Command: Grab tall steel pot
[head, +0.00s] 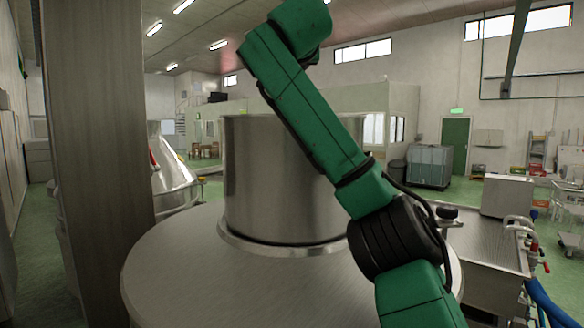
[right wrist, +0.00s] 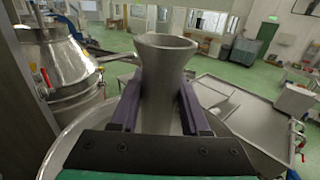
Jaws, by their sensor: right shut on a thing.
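In the right wrist view, a tall steel pot (right wrist: 162,75) with an open, flared top stands between the dark purple fingers of my right gripper (right wrist: 160,104). The gripper is shut on the pot. The pot's lower part is hidden behind the gripper body, so I cannot tell whether it rests on something. In the head view my green right arm crosses the middle, and its gripper does not show. I cannot make out the pot for sure there. My left gripper is in neither view.
A wide steel cylinder (head: 275,185) stands on a round steel top (head: 190,270) in front of me. A conical steel vessel (head: 175,183) is to the left. A steel table (head: 490,250) with taps is to the right. Green floor lies beyond.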

